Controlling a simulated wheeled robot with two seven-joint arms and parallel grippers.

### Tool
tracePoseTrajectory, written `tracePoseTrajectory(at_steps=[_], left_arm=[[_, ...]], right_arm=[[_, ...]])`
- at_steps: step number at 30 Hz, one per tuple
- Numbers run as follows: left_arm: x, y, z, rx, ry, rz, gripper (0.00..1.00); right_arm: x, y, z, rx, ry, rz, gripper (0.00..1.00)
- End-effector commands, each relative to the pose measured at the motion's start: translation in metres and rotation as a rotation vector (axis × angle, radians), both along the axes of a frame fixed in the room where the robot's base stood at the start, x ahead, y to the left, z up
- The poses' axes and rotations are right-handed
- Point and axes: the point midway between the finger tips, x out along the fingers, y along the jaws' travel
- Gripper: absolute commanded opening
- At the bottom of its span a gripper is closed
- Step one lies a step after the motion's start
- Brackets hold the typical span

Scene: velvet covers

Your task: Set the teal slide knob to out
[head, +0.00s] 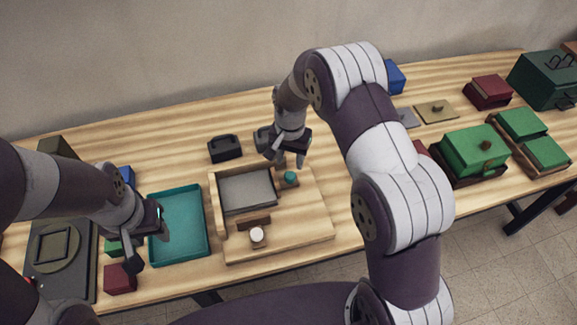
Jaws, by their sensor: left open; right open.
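The teal slide knob (290,178) stands on a wooden board (305,220), at the right of a grey recessed panel (247,190). My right gripper (289,163) is open and points down just above and behind the teal knob. I cannot tell whether its fingers touch the knob. My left gripper (146,243) is open and empty near the left side of the teal tray, away from the board.
A white knob (257,234) stands near the board's front. A teal tray (180,258) lies left of the board, and a black box (224,148) behind it. A green box (474,150) and other boxes stand at the right.

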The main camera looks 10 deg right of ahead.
Motion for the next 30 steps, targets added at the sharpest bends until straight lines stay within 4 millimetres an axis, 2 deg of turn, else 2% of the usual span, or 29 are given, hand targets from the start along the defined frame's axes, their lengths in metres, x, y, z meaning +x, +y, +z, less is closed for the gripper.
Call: tracePoseTrajectory(at_steps=[4,9,13,19,20,21,24,30], left_arm=[[0.000,0.000,0.010,0.000,0.000,0.000,0.43],[0.000,0.000,0.014,0.000,-0.001,0.000,0.43],[0.000,0.000,0.015,0.000,0.000,0.000,0.43],[0.000,0.000,0.014,0.000,0.000,0.000,0.43],[0.000,0.000,0.014,0.000,0.000,0.000,0.43],[0.000,0.000,0.014,0.000,0.000,0.000,0.43],[0.000,0.000,0.014,0.000,0.000,0.000,0.43],[0.000,0.000,0.013,0.000,0.000,0.000,0.43]], right_arm=[[0.000,0.000,-0.035,0.000,0.004,0.000,0.46],[0.001,0.000,-0.061,0.000,-0.001,0.001,0.46],[0.001,0.000,-0.069,0.001,-0.003,0.001,0.46],[0.001,0.000,-0.070,0.000,-0.004,0.002,0.46],[0.001,0.000,-0.070,0.000,-0.004,0.002,0.43],[0.001,0.000,-0.070,0.000,-0.004,0.002,0.30],[0.001,0.000,-0.070,0.000,-0.004,0.002,0.00],[0.002,-0.005,-0.070,0.000,-0.004,0.000,0.00]])
